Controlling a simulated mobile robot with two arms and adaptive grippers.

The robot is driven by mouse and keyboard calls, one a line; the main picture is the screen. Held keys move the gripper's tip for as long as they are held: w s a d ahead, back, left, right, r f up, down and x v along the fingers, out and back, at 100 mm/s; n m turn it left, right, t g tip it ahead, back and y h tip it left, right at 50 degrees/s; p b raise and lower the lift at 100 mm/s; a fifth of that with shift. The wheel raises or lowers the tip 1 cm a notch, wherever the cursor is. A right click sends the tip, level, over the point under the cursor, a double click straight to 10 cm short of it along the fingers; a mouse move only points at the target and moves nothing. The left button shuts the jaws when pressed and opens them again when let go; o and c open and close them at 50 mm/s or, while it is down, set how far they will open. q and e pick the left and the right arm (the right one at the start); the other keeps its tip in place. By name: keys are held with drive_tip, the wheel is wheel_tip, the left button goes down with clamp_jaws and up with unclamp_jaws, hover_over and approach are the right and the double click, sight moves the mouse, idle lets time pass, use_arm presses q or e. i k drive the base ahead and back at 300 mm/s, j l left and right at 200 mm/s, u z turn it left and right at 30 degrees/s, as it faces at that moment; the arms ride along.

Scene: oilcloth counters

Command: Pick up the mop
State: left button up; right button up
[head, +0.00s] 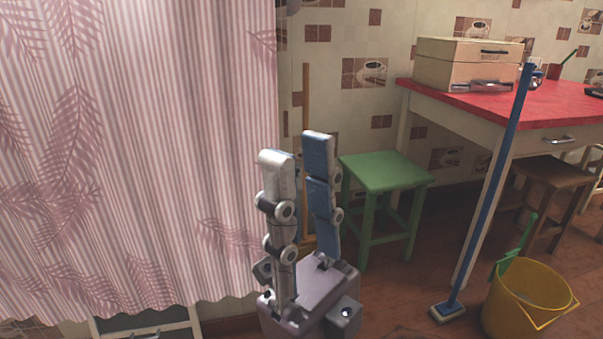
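A mop with a long blue handle (490,188) leans against the front of the red-topped table, its top reaching above the tabletop. Its small, light-edged blue head (447,312) rests on the floor beside a yellow bucket. My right gripper (298,150) points upward in the middle of the view, in front of the curtain's edge. Its two fingers stand apart with nothing seen between them. It is well to the left of the mop and not touching it. My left gripper is not in view.
The red-topped table (560,104) bears a wooden box (465,66). A green stool (385,172) stands left of the mop. The yellow bucket (528,300) holds a green-handled tool (516,248). A brown stool (553,170) is under the table. A striped pink curtain (130,150) fills the left.

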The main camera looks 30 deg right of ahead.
sight(443, 312)
drive_tip(key=k+l+z, duration=0.1)
drive_tip(key=z, duration=1.95)
